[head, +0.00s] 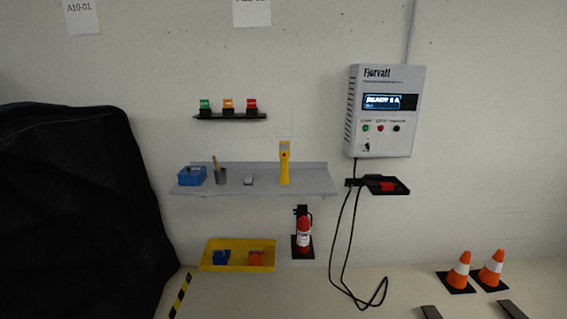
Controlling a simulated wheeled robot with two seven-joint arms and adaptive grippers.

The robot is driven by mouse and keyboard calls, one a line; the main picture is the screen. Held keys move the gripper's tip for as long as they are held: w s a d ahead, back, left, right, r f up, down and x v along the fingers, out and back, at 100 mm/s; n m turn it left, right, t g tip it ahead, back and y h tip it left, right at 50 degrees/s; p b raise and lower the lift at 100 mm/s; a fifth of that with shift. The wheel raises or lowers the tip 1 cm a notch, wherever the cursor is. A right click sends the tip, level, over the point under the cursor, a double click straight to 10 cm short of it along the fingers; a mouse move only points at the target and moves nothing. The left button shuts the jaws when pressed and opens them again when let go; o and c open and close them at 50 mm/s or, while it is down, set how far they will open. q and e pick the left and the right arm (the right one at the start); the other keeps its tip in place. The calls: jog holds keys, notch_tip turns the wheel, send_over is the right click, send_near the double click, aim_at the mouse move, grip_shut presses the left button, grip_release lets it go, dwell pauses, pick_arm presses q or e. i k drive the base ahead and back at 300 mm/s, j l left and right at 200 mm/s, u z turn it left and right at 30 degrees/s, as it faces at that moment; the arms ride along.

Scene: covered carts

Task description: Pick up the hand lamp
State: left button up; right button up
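An upright yellow hand-held device with a grey top and a small red button, which looks like the hand lamp (284,165), stands on the grey wall shelf (323,181), right of its middle. Nothing is touching it except the shelf. Two dark finger tips at the bottom right edge appear to be my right gripper (467,308). They are wide apart with nothing between them, well below and to the right of the lamp. The rest of that gripper is cut off by the frame. My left gripper is not in view.
The shelf also holds a blue bin (192,176), a grey cup (220,178) and a small grey item (248,180). A fire extinguisher (303,235) hangs below. A wall charger box (385,112) has hanging cables. A yellow tray (237,266), two cones (459,270) and a black cover (85,210) stand lower.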

aim_at(285, 146)
jog(key=i, duration=0.9)
